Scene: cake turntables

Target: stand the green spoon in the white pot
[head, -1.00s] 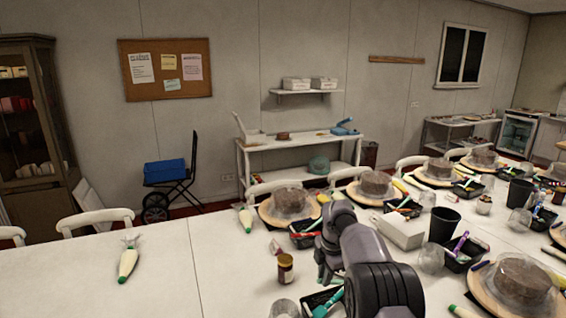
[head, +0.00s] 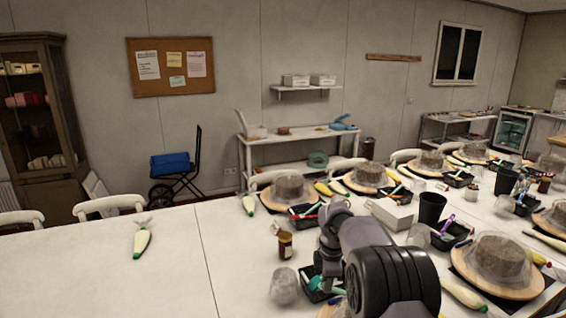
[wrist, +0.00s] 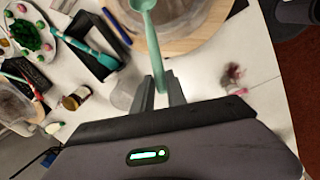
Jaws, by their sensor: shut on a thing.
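The green spoon (wrist: 158,62) is clasped between the two fingers of my gripper (wrist: 163,94) in the wrist view. Its handle is between the fingertips and its bowl reaches past the picture's top edge. In the head view my arm hides the gripper's fingers, and I cannot tell the held spoon from other teal tools there. I cannot make out the white pot with certainty in either view.
A wooden cake turntable (wrist: 185,49) is just beyond the fingers. A clear cup (wrist: 124,93), a brown jar (wrist: 76,97) and a black tray (wrist: 97,62) stand to its left. The white table's left part (head: 90,260) is mostly clear, with one piping bag (head: 141,241).

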